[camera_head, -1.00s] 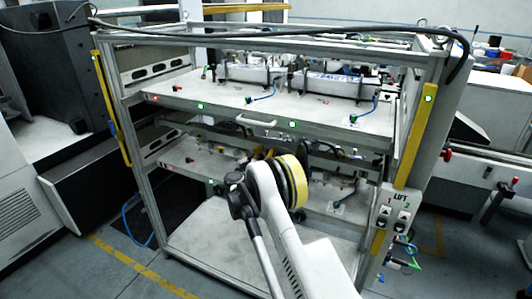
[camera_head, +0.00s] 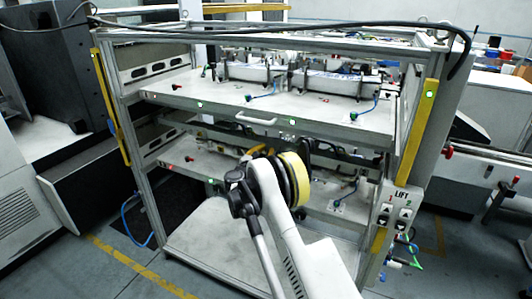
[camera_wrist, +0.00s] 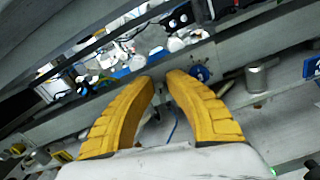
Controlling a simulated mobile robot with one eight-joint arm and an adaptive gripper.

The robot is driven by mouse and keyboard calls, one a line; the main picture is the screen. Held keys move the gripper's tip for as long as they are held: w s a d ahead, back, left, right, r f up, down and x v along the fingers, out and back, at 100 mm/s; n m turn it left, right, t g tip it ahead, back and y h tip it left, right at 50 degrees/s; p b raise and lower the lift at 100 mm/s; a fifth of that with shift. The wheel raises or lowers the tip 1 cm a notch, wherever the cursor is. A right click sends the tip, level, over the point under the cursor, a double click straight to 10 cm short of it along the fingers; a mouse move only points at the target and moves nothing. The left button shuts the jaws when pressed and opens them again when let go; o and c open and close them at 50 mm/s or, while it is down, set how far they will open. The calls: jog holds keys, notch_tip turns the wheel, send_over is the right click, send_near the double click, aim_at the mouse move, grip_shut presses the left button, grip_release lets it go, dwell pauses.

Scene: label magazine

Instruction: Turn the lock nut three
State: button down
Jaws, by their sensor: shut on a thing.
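My gripper (camera_wrist: 160,80) shows in the wrist view as two yellow ribbed fingers reaching up to a grey rail. Their tips are close together, with a narrow gap holding a small greyish part that I take to be the lock nut (camera_wrist: 158,88). It is mostly hidden by the fingers, and I cannot read a number on it. A blue round knob (camera_wrist: 201,73) sits just right of the right fingertip. In the head view my white arm reaches into the lower shelf level, and its wrist hides the gripper tips.
The metal rack (camera_head: 365,250) has an upper shelf (camera_head: 220,95) and a lower shelf (camera_head: 195,165), both carrying fixtures. A grey cylinder (camera_wrist: 256,78) stands right of my fingers. A LIFT button panel (camera_head: 397,207) is on the right post. The bottom board (camera_head: 205,235) is bare.

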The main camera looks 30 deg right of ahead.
jog(key=shift+s+d+f+m+b, duration=0.2)
jog(key=shift+m+b, duration=0.75)
jog(key=shift+m, duration=2.55)
jog(key=shift+w+a+f+m+b, duration=0.1)
jog(key=shift+f+m+b, duration=0.55)
jog(key=shift+m, duration=2.85)
jog(key=shift+s+d+r+m+b, duration=0.15)
jog(key=shift+m+b, duration=1.05)
jog(key=shift+m, duration=2.3)
jog(key=shift+f, duration=0.1)
jog(key=c, duration=1.6)
grip_release()
jog(key=v, duration=1.2)
